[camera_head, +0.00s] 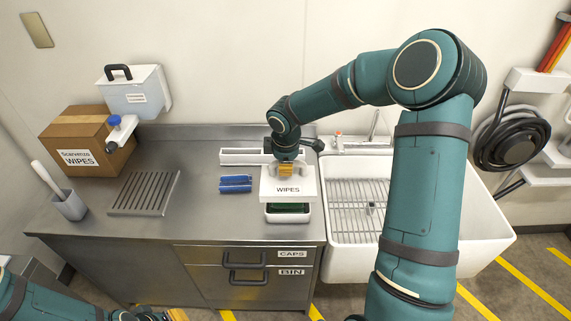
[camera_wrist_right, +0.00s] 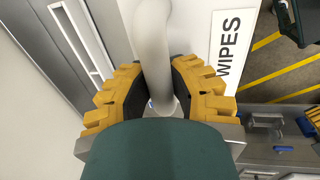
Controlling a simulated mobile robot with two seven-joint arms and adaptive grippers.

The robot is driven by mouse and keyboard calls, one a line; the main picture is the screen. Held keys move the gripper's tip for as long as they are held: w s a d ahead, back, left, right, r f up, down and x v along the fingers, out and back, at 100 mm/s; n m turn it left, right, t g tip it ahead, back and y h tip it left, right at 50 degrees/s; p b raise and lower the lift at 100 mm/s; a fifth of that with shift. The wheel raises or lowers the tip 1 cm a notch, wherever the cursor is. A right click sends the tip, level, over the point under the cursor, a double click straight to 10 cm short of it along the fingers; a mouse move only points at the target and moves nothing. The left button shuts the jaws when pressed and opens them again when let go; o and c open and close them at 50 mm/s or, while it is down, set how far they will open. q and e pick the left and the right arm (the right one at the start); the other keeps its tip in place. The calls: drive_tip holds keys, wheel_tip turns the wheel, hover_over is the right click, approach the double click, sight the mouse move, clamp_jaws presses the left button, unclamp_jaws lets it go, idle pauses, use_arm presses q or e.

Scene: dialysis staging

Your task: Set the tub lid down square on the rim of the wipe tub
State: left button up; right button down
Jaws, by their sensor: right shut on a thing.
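The white tub lid (camera_head: 288,191), marked WIPES, is in my right gripper (camera_head: 286,170). In the right wrist view the yellow fingers (camera_wrist_right: 160,98) are shut on the lid's pale upright handle (camera_wrist_right: 153,45), with the white lid (camera_wrist_right: 195,30) beyond. A pale-rimmed tub (camera_head: 288,218) with a dark green inside shows just below the lid's front edge in the head view. The lid hides most of it, so I cannot tell whether they touch. My left gripper (camera_head: 177,316) is only partly in view at the bottom edge, its opening unclear.
Blue items (camera_head: 235,184) lie left of the lid, and a white divided tray (camera_head: 238,157) stands behind. A slatted drain (camera_head: 145,193), a grey holder (camera_head: 71,207) and a cardboard box (camera_head: 88,132) are further left. The sink (camera_head: 345,256) is right. Counter between drain and blue items is clear.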

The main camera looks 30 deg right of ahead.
sight(285, 179)
use_arm(q)
drive_tip(key=shift+r, duration=0.15)
